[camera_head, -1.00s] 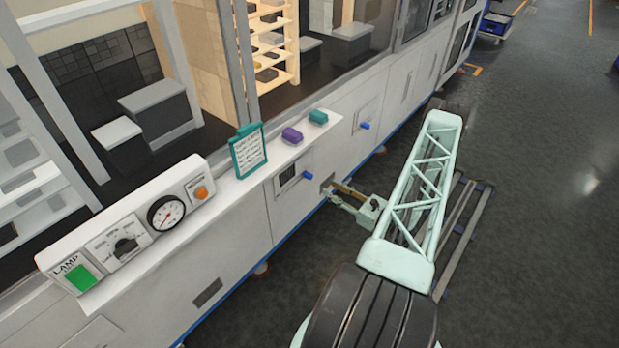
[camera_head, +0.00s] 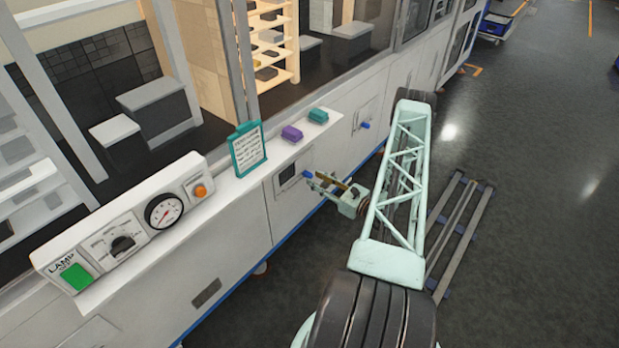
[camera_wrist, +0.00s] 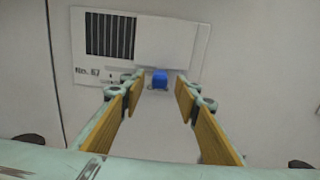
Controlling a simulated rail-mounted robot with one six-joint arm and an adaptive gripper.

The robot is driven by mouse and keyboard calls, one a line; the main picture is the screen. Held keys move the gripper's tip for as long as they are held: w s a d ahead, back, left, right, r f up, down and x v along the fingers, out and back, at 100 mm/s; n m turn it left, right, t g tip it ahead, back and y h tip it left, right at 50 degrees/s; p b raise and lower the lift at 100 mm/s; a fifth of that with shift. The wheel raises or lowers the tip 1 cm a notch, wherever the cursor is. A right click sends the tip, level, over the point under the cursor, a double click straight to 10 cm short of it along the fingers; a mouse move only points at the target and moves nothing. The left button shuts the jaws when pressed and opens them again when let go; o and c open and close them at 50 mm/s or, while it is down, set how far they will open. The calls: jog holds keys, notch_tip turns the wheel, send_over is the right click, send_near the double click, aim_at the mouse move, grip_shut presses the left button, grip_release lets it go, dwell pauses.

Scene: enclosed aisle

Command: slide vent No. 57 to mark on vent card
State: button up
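Vent No. 57 (camera_wrist: 168,44) is a white plate on the cabinet front with a dark slatted opening at its left. Its label "No. 57" shows in the wrist view. A blue knob (camera_wrist: 160,79) sits at the lower middle of the vent; it also shows in the head view (camera_head: 308,174). My gripper (camera_wrist: 160,82) is open, with its two tan-padded fingers on either side of the knob in the picture. Whether they reach around it I cannot tell. In the head view my gripper (camera_head: 312,182) is at the vent. The teal-framed vent card (camera_head: 248,150) stands on the ledge above; its writing is too small to read.
A purple block (camera_head: 292,133) and a teal block (camera_head: 318,116) lie on the ledge. A panel with a gauge (camera_head: 165,211), a dial and a green lamp switch (camera_head: 76,277) is at left. Another vent with a blue knob (camera_head: 365,125) is farther along. The aisle floor at right is mostly clear.

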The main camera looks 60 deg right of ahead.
aim_at(312, 177)
jog(key=shift+w+d+b, duration=0.15)
jog(key=shift+w+b, duration=0.15)
jog(key=shift+w, duration=1.7)
jog(key=shift+c, duration=0.5)
grip_shut()
